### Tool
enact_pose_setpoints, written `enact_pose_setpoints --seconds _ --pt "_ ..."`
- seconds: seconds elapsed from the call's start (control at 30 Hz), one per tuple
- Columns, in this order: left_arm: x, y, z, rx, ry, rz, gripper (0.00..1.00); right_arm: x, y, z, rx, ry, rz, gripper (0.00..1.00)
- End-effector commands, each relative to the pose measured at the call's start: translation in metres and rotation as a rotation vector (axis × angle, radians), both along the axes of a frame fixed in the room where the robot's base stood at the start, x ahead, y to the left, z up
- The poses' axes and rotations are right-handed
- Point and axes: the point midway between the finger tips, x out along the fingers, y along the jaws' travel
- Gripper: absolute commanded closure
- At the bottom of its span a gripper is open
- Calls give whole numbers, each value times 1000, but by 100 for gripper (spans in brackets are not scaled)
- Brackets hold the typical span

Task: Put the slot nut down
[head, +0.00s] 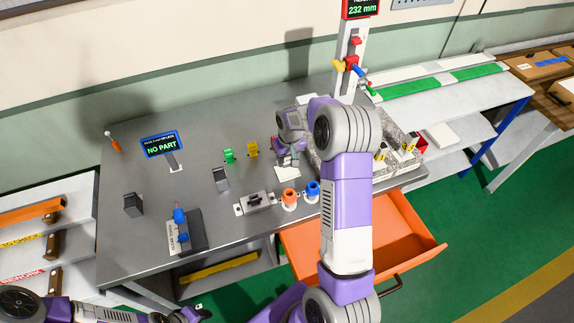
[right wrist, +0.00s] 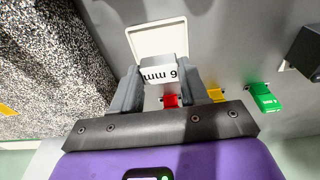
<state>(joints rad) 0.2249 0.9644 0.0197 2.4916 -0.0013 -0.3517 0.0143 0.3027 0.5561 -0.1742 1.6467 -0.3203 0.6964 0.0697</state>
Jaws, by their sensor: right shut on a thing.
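My right gripper (right wrist: 168,88) is shut on a small light grey block marked "6 mm" (right wrist: 163,72), which I take to be the slot nut. In the right wrist view a white square pad (right wrist: 157,39) lies just beyond the block; I cannot tell whether they touch. In the head view my right gripper (head: 287,158) is low over the bench beside the white pad (head: 287,174), and the held block is not clear there. My left gripper (head: 187,315) shows only partly at the bottom edge, its jaws unclear.
Green (head: 228,156) and yellow (head: 252,149) blocks stand left of the right gripper; a red block (right wrist: 170,101) shows by the fingers. Orange (head: 290,197) and blue (head: 312,190) round pieces stand near the front edge. A speckled slab (head: 398,133) lies right. An orange drawer (head: 415,235) is open.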

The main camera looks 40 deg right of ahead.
Motion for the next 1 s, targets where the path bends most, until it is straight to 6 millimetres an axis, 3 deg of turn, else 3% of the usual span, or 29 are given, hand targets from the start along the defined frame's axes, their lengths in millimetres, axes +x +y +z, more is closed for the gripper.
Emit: enact_pose_setpoints --seconds 0.33,0.7,0.73,0.87,1.0 --pt "0 0 0 0 -1 0 62 0 0 -39 1 1 1 88" --pt "1 0 -4 0 -1 0 62 0 0 -44 0 -1 0 88" --pt "0 0 -4 0 -1 0 62 0 0 -43 0 -1 0 53" --pt "0 0 -3 0 -1 0 62 0 0 -42 0 -1 0 33" --pt "0 0 -3 0 -1 0 62 0 0 -42 0 -1 0 31"
